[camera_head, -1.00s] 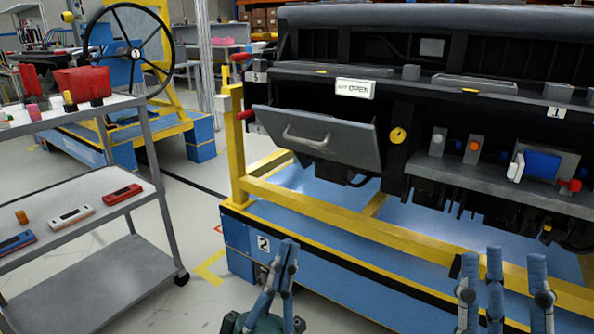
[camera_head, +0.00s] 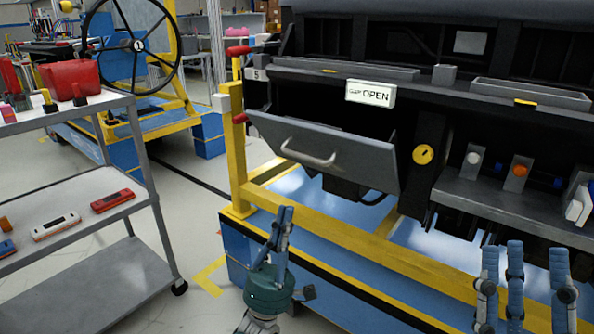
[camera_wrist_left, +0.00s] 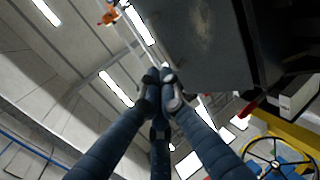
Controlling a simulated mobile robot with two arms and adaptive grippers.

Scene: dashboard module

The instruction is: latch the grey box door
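The grey box door (camera_head: 335,152) hangs open and tilted outward below the dashboard shelf, its light grey handle (camera_head: 308,152) facing me. A sign above it (camera_head: 370,93) reads "OPEN". My left gripper (camera_head: 284,213) points upward below and in front of the door, apart from it, with its fingers together. In the left wrist view the left fingertips (camera_wrist_left: 162,82) meet with nothing seen between them; a dark flat panel, seemingly the door (camera_wrist_left: 215,45), is above and to the right. My right gripper (camera_head: 525,260) is at the lower right, fingers spread and empty.
A yellow frame rail (camera_head: 345,240) over a blue base runs under the dashboard. A grey shelf cart (camera_head: 140,190) with red, white and blue devices stands at left. Floor between cart and frame is clear.

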